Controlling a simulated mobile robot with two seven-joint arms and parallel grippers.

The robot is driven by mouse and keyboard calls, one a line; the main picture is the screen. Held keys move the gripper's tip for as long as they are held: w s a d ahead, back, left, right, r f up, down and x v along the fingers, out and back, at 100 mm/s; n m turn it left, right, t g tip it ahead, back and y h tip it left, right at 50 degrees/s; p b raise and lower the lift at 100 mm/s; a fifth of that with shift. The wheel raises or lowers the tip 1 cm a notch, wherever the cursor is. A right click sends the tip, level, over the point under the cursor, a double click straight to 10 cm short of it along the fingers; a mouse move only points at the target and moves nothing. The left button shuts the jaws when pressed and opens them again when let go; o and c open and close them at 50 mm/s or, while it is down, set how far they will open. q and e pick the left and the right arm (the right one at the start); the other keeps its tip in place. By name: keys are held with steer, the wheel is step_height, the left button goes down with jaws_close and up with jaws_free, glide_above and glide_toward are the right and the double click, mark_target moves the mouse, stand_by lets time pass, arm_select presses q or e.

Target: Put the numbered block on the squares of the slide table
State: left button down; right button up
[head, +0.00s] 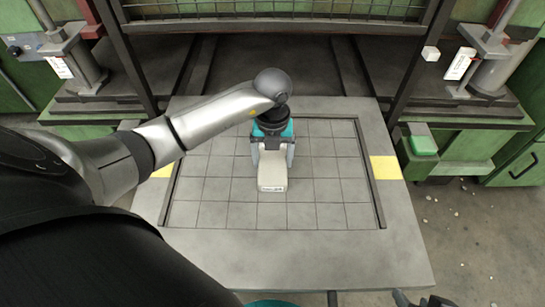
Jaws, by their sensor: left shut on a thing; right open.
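The slide table (340,255) is a grey plate with a recessed grid of squares (330,188) in front of me. My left arm reaches in from the left over the grid. My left gripper (272,165) points down and is shut on a pale cream block (272,184), with one finger on each side. The block is over the middle squares; I cannot tell whether it touches them. Small dark marks show on its near face but are too small to read. My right gripper (425,300) is open at the bottom edge, mostly cut off, in front of the table.
Dark raised rails edge the grid, with a yellow patch (385,167) on the table's right side. Behind stands a green machine with a dark frame and mesh (290,8). A green box (423,145) is at the right. Most squares are bare.

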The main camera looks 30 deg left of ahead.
mark_target(273, 158)
arm_select(q)
jaws_free()
steer(key=shift+f, duration=0.1)
arm_select(e)
steer(key=shift+f, duration=0.1)
arm_select(q)
steer(key=shift+r, duration=0.35)
step_height(273, 158, up, 3)
steer(key=shift+f+p, duration=0.1)
steer(key=shift+p, duration=0.9)
step_height(273, 158, up, 9)
steer(key=p, duration=0.4)
arm_select(e)
step_height(273, 158, down, 10)
steer(key=s+d+g, duration=0.1)
steer(key=s+g, duration=0.2)
steer(key=shift+d+f+h, duration=0.2)
steer(key=shift+f+h, duration=0.05)
steer(key=shift+h, duration=0.05)
arm_select(q)
steer(key=shift+f, duration=0.1)
